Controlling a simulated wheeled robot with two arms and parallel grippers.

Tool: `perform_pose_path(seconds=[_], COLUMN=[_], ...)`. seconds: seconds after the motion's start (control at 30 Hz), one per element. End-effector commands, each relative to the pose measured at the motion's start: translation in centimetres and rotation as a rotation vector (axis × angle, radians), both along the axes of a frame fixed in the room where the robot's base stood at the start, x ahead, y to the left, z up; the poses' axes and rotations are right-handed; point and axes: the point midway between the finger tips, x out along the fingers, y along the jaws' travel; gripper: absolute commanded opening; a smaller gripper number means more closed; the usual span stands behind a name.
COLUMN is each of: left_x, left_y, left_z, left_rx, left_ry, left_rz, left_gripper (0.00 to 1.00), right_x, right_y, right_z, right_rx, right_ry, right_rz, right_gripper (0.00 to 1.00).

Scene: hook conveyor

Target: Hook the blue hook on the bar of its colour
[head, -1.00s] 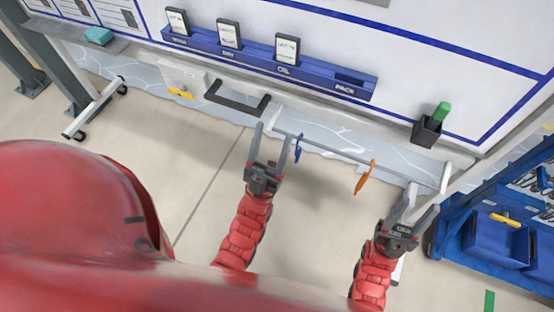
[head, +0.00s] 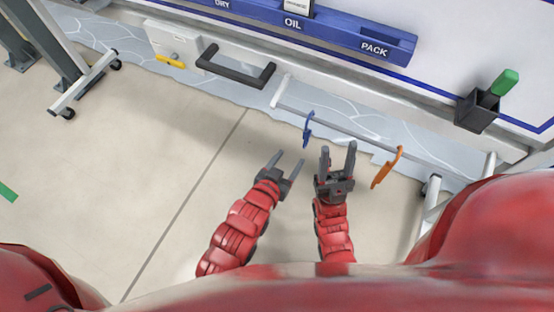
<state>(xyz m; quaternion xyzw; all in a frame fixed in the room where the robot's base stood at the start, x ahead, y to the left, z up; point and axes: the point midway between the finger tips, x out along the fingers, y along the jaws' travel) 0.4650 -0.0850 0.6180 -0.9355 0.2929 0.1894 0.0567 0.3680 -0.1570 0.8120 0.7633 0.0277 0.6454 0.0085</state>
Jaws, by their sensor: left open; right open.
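The blue hook (head: 308,129) hangs from a thin grey rail (head: 345,130) below the white board. My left gripper (head: 288,160) is open and empty, left of and below the blue hook in the picture, apart from it. My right gripper (head: 338,148) is open and empty, between the blue hook and an orange hook (head: 386,168). It appears close to the rail, but I cannot tell whether it touches. I cannot make out a blue bar for hooks in this view.
A dark handle (head: 236,68) sticks out left of the rail. A blue labelled ledge (head: 340,38) runs along the board, with a black cup (head: 477,112) holding a green item to its right. A grey wheeled stand (head: 85,85) is at left.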

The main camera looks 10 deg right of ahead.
Motion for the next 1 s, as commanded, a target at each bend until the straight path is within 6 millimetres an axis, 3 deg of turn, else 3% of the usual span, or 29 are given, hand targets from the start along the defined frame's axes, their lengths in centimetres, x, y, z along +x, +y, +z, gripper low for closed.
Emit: perform_pose_path(seconds=[0.17, 0.7, 1.0], left_x=[1.9, 10.6, 12.8], left_y=[-1.3, -7.2, -8.7], left_z=[-0.9, -5.1, -6.4], left_rx=[0.000, -0.001, 0.000], left_ry=[-0.001, -0.005, -0.002], left_rz=[0.001, 0.001, 0.002], left_gripper=[0.62, 0.62, 0.62], right_x=[0.0, 0.0, 0.0], right_y=[0.0, 0.0, 0.0], right_z=[-0.2, -1.4, -1.7], right_rx=[0.000, 0.000, 0.000], right_ry=[0.000, 0.000, 0.000], right_rz=[0.000, 0.000, 0.000], right_gripper=[0.50, 0.50, 0.50])
